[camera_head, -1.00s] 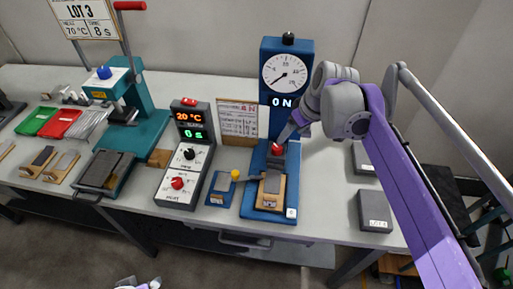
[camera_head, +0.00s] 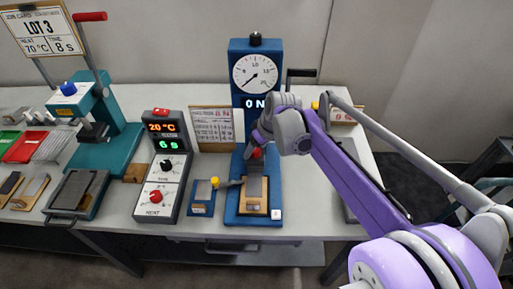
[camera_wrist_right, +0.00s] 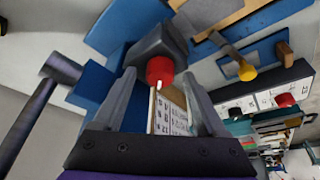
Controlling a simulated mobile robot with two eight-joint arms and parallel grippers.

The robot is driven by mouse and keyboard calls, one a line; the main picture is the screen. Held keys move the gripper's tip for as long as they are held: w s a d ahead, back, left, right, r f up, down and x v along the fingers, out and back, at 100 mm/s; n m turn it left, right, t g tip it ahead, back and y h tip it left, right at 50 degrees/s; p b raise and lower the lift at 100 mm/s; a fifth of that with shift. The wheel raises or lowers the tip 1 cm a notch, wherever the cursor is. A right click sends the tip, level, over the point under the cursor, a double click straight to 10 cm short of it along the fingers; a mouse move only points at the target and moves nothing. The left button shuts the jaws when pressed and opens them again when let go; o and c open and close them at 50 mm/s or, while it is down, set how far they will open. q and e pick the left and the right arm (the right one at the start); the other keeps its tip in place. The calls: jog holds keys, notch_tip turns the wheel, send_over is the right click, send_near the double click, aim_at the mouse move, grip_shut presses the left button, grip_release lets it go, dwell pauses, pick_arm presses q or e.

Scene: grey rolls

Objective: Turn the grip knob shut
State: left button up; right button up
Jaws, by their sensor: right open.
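The blue pull-test stand (camera_head: 240,95) has a round dial and a display reading "0 N". A red grip knob (camera_head: 256,153) sits on its dark clamp, and it also shows in the right wrist view (camera_wrist_right: 160,71). A tan block with a grey strip (camera_head: 254,193) lies on the stand's base below the knob. My right gripper (camera_head: 258,142) is at the knob. In the right wrist view its two fingers (camera_wrist_right: 158,82) are apart, with the red knob between or just beyond the tips; contact cannot be told. My left gripper is out of view.
Left of the stand are a small blue fixture with a yellow knob (camera_head: 213,183), a grey heat controller (camera_head: 162,165) and a teal press (camera_head: 105,135). A paper card (camera_head: 213,126) stands behind. A dark lever (camera_head: 300,73) sticks out right of the stand.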

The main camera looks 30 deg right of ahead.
grip_shut()
dwell(0.4)
jog(key=shift+m, duration=0.4)
jog(key=m+h+p, duration=0.1)
jog(key=m, duration=0.1)
jog(key=shift+a+m, duration=0.15)
jog(key=shift+m, duration=0.25)
jog(key=m+h, duration=0.2)
jog(key=m, duration=0.3)
jog(key=shift+w+a+p, duration=0.1)
jog(key=shift+a+p, duration=0.05)
jog(key=shift+p, duration=0.25)
jog(key=m+h, duration=0.1)
jog(key=m, duration=0.1)
jog(key=m+g, duration=0.1)
jog(key=m, duration=0.2)
jog(key=shift+w+g+h+p, duration=0.1)
jog(key=shift+g+h+p, duration=0.2)
jog(key=shift+h+p, duration=0.1)
jog(key=m+g, duration=0.1)
jog(key=m, duration=0.3)
jog(key=shift+a+h+p, duration=0.1)
jog(key=shift+h+p, duration=0.2)
jog(key=shift+p, duration=0.05)
jog(key=shift+g, duration=0.3)
